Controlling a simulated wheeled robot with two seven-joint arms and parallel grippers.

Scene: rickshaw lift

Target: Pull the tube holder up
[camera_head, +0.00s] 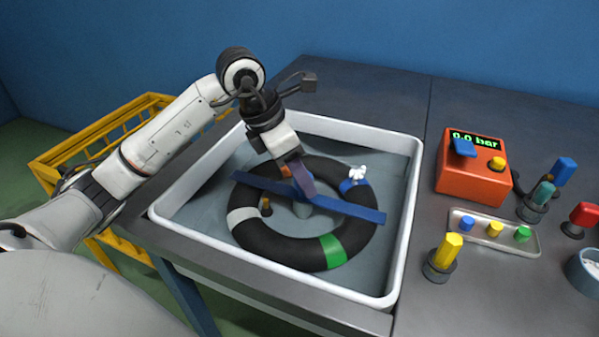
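A black inner tube (285,246) with white, green and blue bands lies in a white-rimmed tray (160,208). The tube holder, a long blue bar (345,206), crosses over the tube from upper left to lower right. A purple upright piece (304,182) stands at its middle above a grey post (302,209). My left gripper (298,166) points down at this middle piece and appears to touch it. Its fingertips are too small and covered to show whether they are closed. My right gripper is not in view.
An orange gauge box (473,172) reading 0.0 bar stands on the dark table right of the tray. Near it are a small tray (511,241) of coloured caps, a yellow-topped piece (443,258), blue, teal and red-topped pieces, and a partly cut-off bowl (584,272).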

